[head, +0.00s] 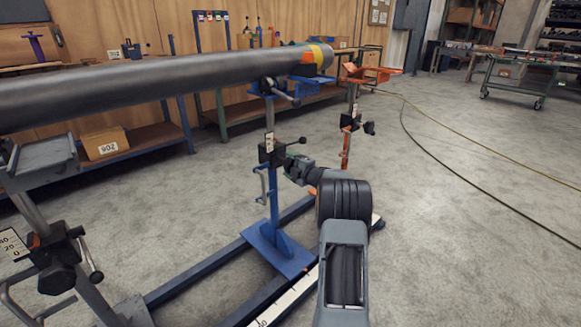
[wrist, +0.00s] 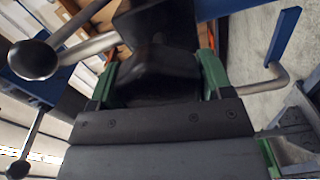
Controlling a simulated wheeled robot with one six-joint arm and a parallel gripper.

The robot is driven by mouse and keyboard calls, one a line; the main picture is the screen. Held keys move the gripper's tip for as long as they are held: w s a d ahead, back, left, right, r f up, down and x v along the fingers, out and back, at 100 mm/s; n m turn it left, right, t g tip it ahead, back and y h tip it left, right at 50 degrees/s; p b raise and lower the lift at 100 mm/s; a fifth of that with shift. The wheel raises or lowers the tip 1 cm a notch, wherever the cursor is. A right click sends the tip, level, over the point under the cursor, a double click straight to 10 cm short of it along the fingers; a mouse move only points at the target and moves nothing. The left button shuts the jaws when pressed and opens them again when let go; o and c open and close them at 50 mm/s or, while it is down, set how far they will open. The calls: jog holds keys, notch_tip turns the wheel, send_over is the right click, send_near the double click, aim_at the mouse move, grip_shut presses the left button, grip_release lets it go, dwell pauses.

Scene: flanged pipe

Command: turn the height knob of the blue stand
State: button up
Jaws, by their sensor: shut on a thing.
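The blue stand (head: 273,205) stands upright under the far end of the grey pipe (head: 160,83). Its black clamp block (head: 267,153) sits partway up the post, above a bent crank handle (head: 260,185). My gripper (head: 292,171) reaches the block from the lower right. In the wrist view, my gripper's green fingers (wrist: 160,82) stand on either side of the black height knob (wrist: 155,72) and are shut on it. The knob is dark and partly hidden by the gripper body. A ball-ended lever (wrist: 34,60) shows at the upper left.
An orange stand (head: 346,140) is just behind the blue one. A grey stand (head: 40,170) with a black knob is at the left. Blue floor rails (head: 200,268) run beneath. The floor to the right is open, crossed by cables (head: 440,150).

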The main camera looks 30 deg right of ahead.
jog(key=shift+f+n, duration=0.1)
jog(key=shift+n, duration=2)
jog(key=o, duration=0.9)
jog(key=shift+s+d+p, duration=0.4)
jog(key=shift+s+p, duration=0.25)
jog(key=shift+s, duration=1.65)
jog(key=shift+s+d+p, duration=0.4)
jog(key=shift+s+p, duration=0.25)
jog(key=shift+s, duration=1.6)
jog(key=shift+s+d+p, duration=0.4)
jog(key=shift+s+p, duration=0.25)
jog(key=shift+s, duration=1.65)
